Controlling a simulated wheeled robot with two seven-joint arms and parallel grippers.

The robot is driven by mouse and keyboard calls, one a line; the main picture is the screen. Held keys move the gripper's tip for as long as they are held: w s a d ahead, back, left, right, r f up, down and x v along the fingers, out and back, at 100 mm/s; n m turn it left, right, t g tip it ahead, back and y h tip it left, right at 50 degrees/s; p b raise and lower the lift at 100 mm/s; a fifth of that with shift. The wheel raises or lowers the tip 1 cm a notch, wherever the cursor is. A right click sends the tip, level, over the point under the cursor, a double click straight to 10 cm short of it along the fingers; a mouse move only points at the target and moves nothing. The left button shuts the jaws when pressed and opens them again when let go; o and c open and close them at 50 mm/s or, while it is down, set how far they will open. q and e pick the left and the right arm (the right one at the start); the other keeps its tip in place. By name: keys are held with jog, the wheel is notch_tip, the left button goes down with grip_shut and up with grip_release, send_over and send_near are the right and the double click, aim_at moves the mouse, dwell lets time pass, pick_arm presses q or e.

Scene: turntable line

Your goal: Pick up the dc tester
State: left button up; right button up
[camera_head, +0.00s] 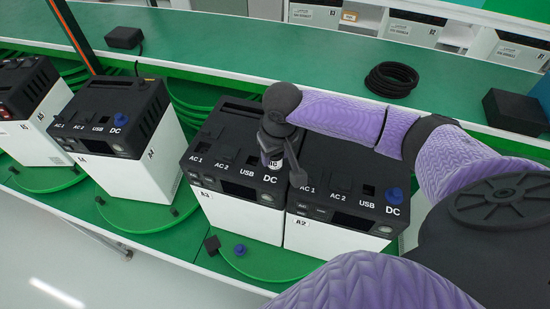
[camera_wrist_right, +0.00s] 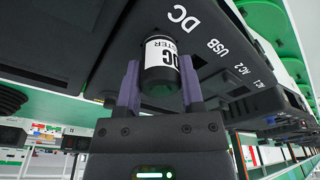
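The dc tester (camera_head: 271,161) is a small black cylinder with a white label, standing at the DC socket on top of the black-and-white box marked A3 (camera_head: 236,207). The tester (camera_wrist_right: 161,62) shows large in the right wrist view, its label reading DC TESTER. My right gripper (camera_wrist_right: 160,85) has its two purple fingers on either side of it, close against its sides, and appears shut on it. In the head view my right gripper (camera_head: 277,145) comes down from above and partly hides the tester. My left gripper is not in view.
Box A2 (camera_head: 318,235) stands right beside A3, with a blue cap (camera_head: 394,196) on its DC socket. Another box (camera_head: 118,175) stands to the left. A loose blue cap (camera_head: 240,250) lies in front of A3. A coiled black cable (camera_head: 391,79) lies on the green table (camera_head: 270,55) behind.

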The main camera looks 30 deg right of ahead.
jog(key=shift+w, duration=0.1)
jog(key=shift+c, duration=1.2)
grip_shut()
jog(key=shift+r, duration=0.15)
